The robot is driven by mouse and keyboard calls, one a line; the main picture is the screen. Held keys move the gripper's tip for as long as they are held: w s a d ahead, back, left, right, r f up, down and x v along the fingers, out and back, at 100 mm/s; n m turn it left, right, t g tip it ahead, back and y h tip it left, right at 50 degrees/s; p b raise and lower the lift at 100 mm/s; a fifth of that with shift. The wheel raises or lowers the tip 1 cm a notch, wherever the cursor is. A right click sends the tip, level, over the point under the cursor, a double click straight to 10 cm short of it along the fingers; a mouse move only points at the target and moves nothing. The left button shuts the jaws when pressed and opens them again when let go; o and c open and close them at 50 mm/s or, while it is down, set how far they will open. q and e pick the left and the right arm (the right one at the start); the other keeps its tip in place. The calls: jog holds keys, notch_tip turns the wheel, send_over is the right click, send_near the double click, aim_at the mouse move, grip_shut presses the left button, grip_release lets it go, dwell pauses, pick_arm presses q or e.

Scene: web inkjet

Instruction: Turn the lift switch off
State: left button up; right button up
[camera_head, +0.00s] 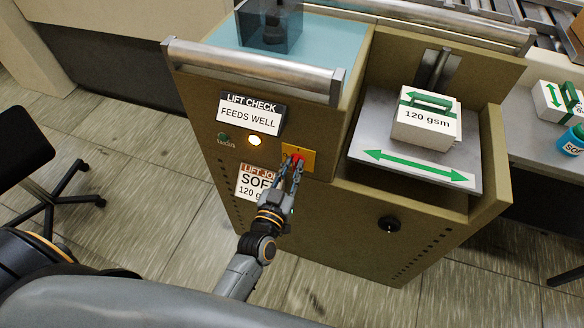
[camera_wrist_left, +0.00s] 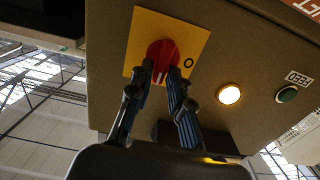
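The lift switch is a red rotary knob (camera_head: 297,159) on a yellow plate (camera_head: 308,160), on the front panel of a tan cabinet. In the left wrist view the red knob (camera_wrist_left: 162,52) has a white line on its grip, pointing down the picture towards my gripper. An "O" mark is on the plate to the knob's right. My left gripper (camera_head: 293,170) reaches the knob from below in the head view. In the wrist view its fingertips (camera_wrist_left: 161,72) are close together on both sides of the knob's grip, which they partly hide. My right gripper is not in view.
An amber lamp (camera_head: 254,140) is lit beside a dark green button (camera_head: 223,137), under a "LIFT CHECK / FEEDS WELL" sign (camera_head: 250,113). A "120 gsm" paper pack (camera_head: 427,118) lies on the lift tray (camera_head: 365,151). A black chair (camera_head: 42,160) stands at left.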

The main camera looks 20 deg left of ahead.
pick_arm(q)
grip_shut()
jog(key=shift+n, duration=0.3)
jog(key=n, duration=0.5)
jog(key=a+n+p, duration=0.1)
jog(key=n, duration=0.2)
jog(key=shift+f, duration=0.15)
jog(key=n, duration=0.3)
jog(key=n+b, duration=0.1)
jog(key=n, duration=0.2)
jog(key=f+n, duration=0.1)
jog(key=n, duration=0.2)
jog(key=shift+a+b, duration=0.15)
jog(key=shift+b, duration=0.25)
jog(key=shift+n, duration=0.3)
